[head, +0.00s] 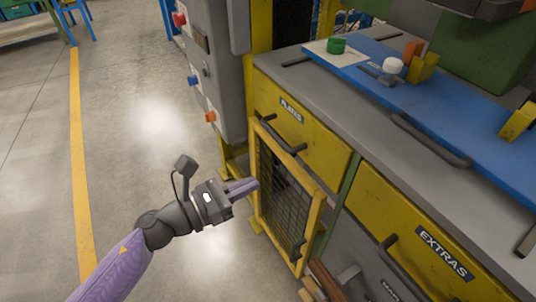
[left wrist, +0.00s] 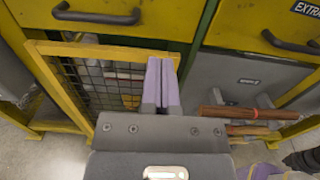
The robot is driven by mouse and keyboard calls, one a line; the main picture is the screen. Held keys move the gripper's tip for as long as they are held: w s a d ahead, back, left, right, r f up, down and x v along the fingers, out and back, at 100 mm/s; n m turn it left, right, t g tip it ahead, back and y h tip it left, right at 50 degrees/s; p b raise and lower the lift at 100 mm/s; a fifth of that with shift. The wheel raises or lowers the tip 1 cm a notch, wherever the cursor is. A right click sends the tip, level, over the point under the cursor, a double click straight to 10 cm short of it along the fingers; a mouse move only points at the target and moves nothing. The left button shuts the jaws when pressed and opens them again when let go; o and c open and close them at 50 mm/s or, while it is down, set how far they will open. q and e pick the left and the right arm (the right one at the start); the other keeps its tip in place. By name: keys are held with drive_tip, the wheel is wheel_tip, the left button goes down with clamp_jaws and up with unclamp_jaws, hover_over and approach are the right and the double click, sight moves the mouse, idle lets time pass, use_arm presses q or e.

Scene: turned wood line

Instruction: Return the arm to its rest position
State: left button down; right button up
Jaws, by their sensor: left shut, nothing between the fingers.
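My left gripper (head: 252,184) is in front of the yellow-framed mesh door (head: 284,190) below the drawer marked PLATES. Its two purple fingers are together with nothing between them. In the left wrist view the shut fingers (left wrist: 162,82) point at the top right part of the mesh door (left wrist: 100,80). I cannot tell whether the fingertips touch the frame. My left arm reaches in from the lower left of the head view. My right gripper is not seen in the head view.
A yellow drawer (head: 300,128) with a dark handle is above the door, and the EXTRAS drawer (head: 420,235) is to the right. Brown wooden rods (left wrist: 235,112) lie at the lower right. A blue board (head: 440,105) with small parts lies on the worktop. Open floor (head: 140,150) is at left.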

use_arm(q)
drive_tip(key=s+a+f+n+t+y+p, duration=0.1)
drive_tip(key=s+a+f+n+y+p, duration=0.15)
drive_tip(key=a+f+n+y, duration=0.55)
drive_tip(key=s+a+f+n+t+y+p, duration=0.1)
drive_tip(key=f+n+t+p, duration=0.3)
drive_tip(key=n, duration=0.9)
drive_tip(key=s+a+f+n+g+y+p, duration=0.1)
drive_tip(key=s+a+f+n+g+y, duration=0.25)
drive_tip(key=s+f+n, duration=0.3)
drive_tip(key=s+a+f+n+g+y, duration=0.2)
drive_tip(key=s+f+n+g, duration=0.25)
drive_tip(key=s+f, duration=0.2)
drive_tip(key=s+f+n+g+p, duration=0.1)
drive_tip(key=s+n+g, duration=0.2)
drive_tip(key=s, duration=1)
drive_tip(key=s+a+f+n+g+y+p, duration=0.1)
drive_tip(key=s+n+g, duration=0.3)
drive_tip(key=s+n, duration=0.5)
drive_tip(key=s+f, duration=0.1)
drive_tip(key=s, duration=0.4)
drive_tip(key=shift+f+n+g+p, duration=0.25)
drive_tip(key=shift+n+g+p, duration=0.05)
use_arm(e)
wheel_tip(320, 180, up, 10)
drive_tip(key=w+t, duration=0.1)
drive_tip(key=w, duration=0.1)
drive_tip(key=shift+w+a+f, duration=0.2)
